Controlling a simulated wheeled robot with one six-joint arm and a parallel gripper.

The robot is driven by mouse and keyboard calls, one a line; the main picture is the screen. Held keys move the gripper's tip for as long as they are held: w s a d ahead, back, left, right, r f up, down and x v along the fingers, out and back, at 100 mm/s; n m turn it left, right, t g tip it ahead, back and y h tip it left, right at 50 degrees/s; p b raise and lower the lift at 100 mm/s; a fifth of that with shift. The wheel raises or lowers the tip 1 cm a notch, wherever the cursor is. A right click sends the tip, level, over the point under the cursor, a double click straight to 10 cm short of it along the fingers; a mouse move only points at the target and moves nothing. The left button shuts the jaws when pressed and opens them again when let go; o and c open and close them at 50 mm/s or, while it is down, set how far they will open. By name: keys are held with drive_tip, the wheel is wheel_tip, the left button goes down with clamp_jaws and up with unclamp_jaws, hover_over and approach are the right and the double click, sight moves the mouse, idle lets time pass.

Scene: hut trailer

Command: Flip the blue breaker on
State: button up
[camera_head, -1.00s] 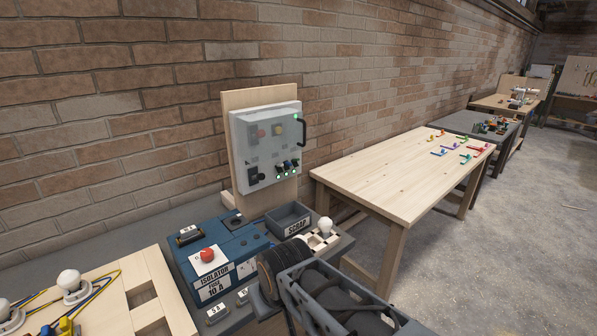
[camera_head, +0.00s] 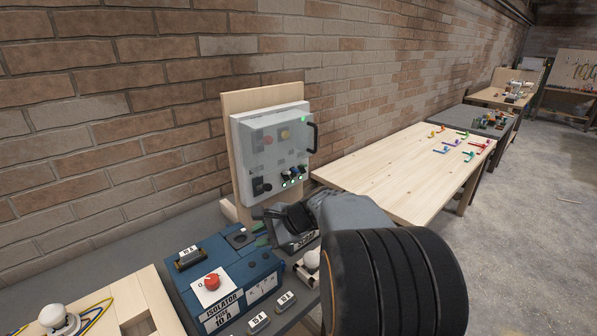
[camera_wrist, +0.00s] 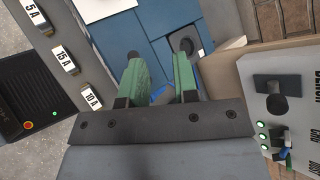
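The grey panel box (camera_head: 243,153) has a clear cover and a dark handle at its right, and is mounted on an upright wooden board. A row of small dark breakers (camera_head: 292,174) with lit lamps below runs along its lower part; their colours are hard to tell in the head view. In the wrist view, the panel's edge (camera_wrist: 305,104) is at the right, with a small blue part (camera_wrist: 277,137) beside green lamps. My gripper (camera_wrist: 161,74) has two green fingers apart with nothing held between them. In the head view it (camera_head: 263,234) is below the panel, above the bench.
A blue isolator box (camera_head: 225,265) with a red button (camera_head: 212,281) stands left of my gripper. A light wooden table (camera_head: 385,165) with coloured parts stands to the right.

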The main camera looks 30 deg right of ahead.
drive_tip(key=w+d+r+m+t, duration=0.1)
drive_tip(key=w+d+m+t, duration=0.4)
drive_tip(key=d+m, duration=0.45)
drive_tip(key=m+t+h, duration=0.5)
drive_tip(key=m, duration=0.2)
approach(298, 171)
drive_tip(key=shift+w+a+f+p, duration=0.15)
drive_tip(key=shift+w+p, duration=0.55)
drive_tip(key=shift+w, duration=0.8)
drive_tip(key=shift+w+a+r+p, duration=0.1)
drive_tip(key=shift+w+a+p, duration=0.2)
drive_tip(key=shift+w+p, duration=0.8)
drive_tip(key=shift+w+a+f+p, duration=0.2)
drive_tip(key=shift+w+p, duration=0.1)
drive_tip(key=shift+w, duration=1.6)
